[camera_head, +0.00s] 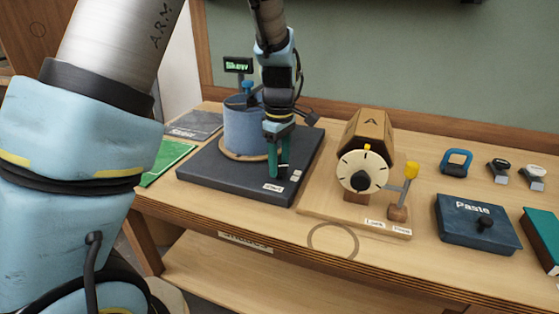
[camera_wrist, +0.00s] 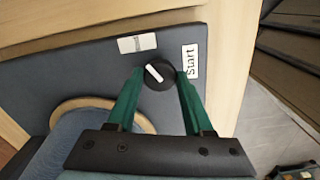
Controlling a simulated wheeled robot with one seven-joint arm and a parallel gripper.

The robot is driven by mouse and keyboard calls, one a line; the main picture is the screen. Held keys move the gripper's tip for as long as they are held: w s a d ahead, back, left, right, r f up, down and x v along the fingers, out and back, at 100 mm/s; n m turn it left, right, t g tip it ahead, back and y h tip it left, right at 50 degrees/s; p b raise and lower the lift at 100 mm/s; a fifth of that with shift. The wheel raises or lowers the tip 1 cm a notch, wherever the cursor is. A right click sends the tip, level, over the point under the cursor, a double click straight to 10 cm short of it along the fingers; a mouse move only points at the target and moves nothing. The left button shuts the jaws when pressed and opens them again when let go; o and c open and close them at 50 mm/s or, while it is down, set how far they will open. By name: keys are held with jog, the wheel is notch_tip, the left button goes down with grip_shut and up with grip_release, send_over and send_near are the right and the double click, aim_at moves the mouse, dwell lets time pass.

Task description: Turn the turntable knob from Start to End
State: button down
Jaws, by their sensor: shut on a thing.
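The turntable is a dark slab (camera_head: 222,176) on the table with a blue drum (camera_head: 241,128) standing on it. In the wrist view, the round black knob (camera_wrist: 159,75) has a white pointer line. A white "Start" label (camera_wrist: 190,62) sits beside the knob, and another small pale label (camera_wrist: 137,43) lies nearby. The pointer slants between upper left and lower right; I cannot tell which end marks its setting. My gripper (camera_head: 278,172) points down at the slab's front right, its green fingers (camera_wrist: 157,88) shut on the knob from both sides. The knob is hidden in the head view.
Right of the slab stands a wooden board with a cream dial (camera_head: 362,172) and a yellow-tipped lever (camera_head: 411,172). Further right are a blue "Paste" box (camera_head: 470,228) and a blue clamp-like piece (camera_head: 456,162). A small display (camera_head: 238,65) stands behind the drum.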

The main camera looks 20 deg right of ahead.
aim_at(279, 166)
jog(key=shift+c, duration=1.5)
grip_release()
notch_tip(279, 166, up, 11)
jog(key=b, duration=0.2)
jog(key=shift+f, duration=0.1)
jog(key=w+a+f+m, duration=0.2)
jog(key=a+f+m, duration=0.15)
jog(key=a, duration=1.05)
jog(key=s+a+f+m, duration=0.2)
jog(key=s+a, duration=0.1)
jog(key=a, duration=0.5)
jog(key=s+a+f+m+t, duration=0.1)
jog(key=s+a+f+m, duration=0.1)
jog(key=a, duration=0.6)
jog(key=shift+s+a+f+t, duration=0.3)
jog(key=shift+s+f, duration=0.05)
jog(key=shift+s, duration=0.4)
